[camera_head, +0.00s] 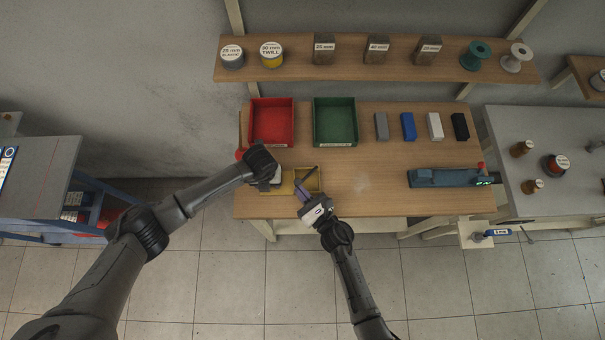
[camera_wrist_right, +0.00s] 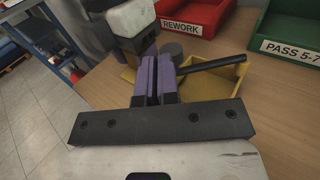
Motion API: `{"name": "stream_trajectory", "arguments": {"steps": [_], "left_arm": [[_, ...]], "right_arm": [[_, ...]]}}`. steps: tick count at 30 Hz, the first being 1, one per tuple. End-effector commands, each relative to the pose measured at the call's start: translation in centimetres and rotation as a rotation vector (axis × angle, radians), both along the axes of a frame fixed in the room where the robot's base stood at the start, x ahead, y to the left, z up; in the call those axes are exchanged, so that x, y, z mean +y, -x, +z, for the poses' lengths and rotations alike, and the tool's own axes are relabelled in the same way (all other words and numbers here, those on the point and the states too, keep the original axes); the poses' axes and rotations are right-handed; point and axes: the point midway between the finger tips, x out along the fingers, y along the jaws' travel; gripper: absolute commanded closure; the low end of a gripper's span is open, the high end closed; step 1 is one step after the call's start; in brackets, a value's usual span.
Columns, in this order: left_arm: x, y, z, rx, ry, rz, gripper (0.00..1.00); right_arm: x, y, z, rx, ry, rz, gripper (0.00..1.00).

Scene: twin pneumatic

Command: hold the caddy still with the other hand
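The yellow caddy (camera_head: 311,172) sits near the table's front edge; it also shows in the right wrist view (camera_wrist_right: 227,89). A dark rod with a grey round end (camera_wrist_right: 172,50) lies across it. My left gripper (camera_head: 273,182) is down at the caddy's left part; its fingertips are hidden, so its grip does not show. My right gripper (camera_head: 301,190) is at the caddy's front. In the wrist view its purple fingers (camera_wrist_right: 157,78) are almost together with a thin dark gap, and nothing is visible between them.
A red bin (camera_head: 272,144) marked REWORK and a green bin (camera_head: 335,142) stand behind the caddy. Several coloured blocks (camera_head: 408,126) stand to their right. A blue-grey device (camera_head: 446,178) is at the table's right. The table's middle is clear.

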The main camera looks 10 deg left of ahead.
Motion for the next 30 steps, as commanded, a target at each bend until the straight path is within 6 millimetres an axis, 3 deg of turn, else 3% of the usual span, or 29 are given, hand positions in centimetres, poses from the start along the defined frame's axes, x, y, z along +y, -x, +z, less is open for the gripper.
{"name": "stream_trajectory", "arguments": {"steps": [11, 30], "left_arm": [[-0.5, 0.2, 0.0, 0.002, 0.007, -0.008, 0.76], [-0.2, 0.1, 0.0, 0.001, 0.003, -0.003, 0.76]], "right_arm": [[0.0, 0.6, 0.1, -0.001, -0.002, 0.004, 1.0], [-4.9, 10.6, -0.1, 0.003, 0.0, 0.0, 1.0]]}}
